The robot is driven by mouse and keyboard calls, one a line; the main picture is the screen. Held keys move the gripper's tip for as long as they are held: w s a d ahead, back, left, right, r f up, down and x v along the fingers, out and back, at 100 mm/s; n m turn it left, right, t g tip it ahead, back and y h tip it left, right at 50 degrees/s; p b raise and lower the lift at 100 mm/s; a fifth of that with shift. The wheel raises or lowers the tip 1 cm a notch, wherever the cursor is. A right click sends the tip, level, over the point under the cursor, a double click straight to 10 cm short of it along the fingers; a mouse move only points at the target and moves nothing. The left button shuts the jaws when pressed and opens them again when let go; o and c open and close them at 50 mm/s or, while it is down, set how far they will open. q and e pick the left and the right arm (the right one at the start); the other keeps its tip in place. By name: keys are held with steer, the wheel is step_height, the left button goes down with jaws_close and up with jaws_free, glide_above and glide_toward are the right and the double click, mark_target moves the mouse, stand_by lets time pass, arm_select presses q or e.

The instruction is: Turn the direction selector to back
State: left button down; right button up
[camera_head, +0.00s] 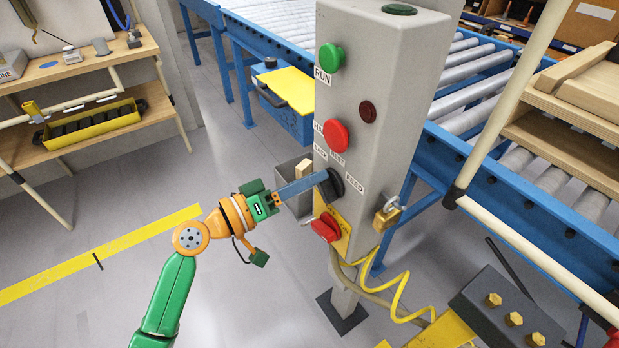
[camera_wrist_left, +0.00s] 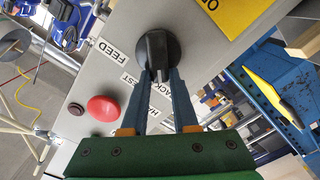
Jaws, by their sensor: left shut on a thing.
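The direction selector (camera_head: 333,185) is a black round knob on the front of a grey control post (camera_head: 380,110). In the left wrist view the knob (camera_wrist_left: 156,48) has a raised grip bar, which runs down the picture towards the BACK and REST labels. I cannot tell exactly which mark it points to. The FEED label (camera_wrist_left: 108,52) is left of it there. My left gripper (camera_head: 326,184) is shut on the knob, its two fingers on either side of the bar. My right gripper is out of view.
The post also carries a green RUN button (camera_head: 330,57), a red button (camera_head: 336,135), a red switch on a yellow plate (camera_head: 325,227) and a padlock (camera_head: 387,215). Blue roller conveyors (camera_head: 470,70) stand behind. A yellow cable (camera_head: 400,295) hangs below. Open floor lies left.

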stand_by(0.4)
arm_select(q)
steer(key=c, duration=0.7)
jaws_free()
steer(key=b+v, duration=0.2)
steer(key=v, duration=0.5)
